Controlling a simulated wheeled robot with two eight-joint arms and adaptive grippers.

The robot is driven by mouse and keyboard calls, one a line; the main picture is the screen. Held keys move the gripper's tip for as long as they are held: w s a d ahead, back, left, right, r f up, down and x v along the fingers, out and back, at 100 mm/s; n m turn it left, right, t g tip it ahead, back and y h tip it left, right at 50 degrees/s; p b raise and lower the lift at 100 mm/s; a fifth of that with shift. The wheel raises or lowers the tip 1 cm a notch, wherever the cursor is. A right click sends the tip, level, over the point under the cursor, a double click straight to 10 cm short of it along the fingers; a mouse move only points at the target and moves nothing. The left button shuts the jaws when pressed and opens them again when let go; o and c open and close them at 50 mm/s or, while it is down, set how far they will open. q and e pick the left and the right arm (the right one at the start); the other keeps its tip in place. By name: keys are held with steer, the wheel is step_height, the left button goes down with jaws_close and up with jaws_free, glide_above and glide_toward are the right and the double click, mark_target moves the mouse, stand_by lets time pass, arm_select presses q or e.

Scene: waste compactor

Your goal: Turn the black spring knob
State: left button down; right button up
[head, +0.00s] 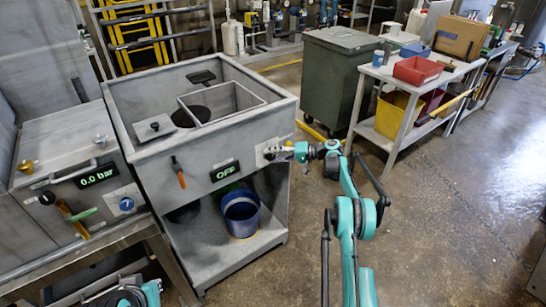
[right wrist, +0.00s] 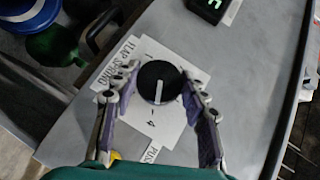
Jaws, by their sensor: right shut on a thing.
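The black spring knob (right wrist: 160,82) is round with a white pointer line and sits on a white label plate (right wrist: 140,112) reading "FLAP SPRING", with scale marks including a 4. The pointer line points roughly down in the right wrist view, near the 4. My right gripper (right wrist: 158,88) is shut on the knob, one purple-padded finger at each side. In the head view the right gripper (head: 276,151) is at the right end of the compactor's front panel, and the knob is hidden behind it. My left gripper does not show.
A blue bucket (head: 241,213) stands on the shelf below. A green bin (head: 338,80) and workbench (head: 400,85) are behind; floor at right is clear.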

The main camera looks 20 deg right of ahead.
steer(key=o, duration=1.2)
steer(key=shift+c, duration=0.2)
steer(key=v, duration=1.2)
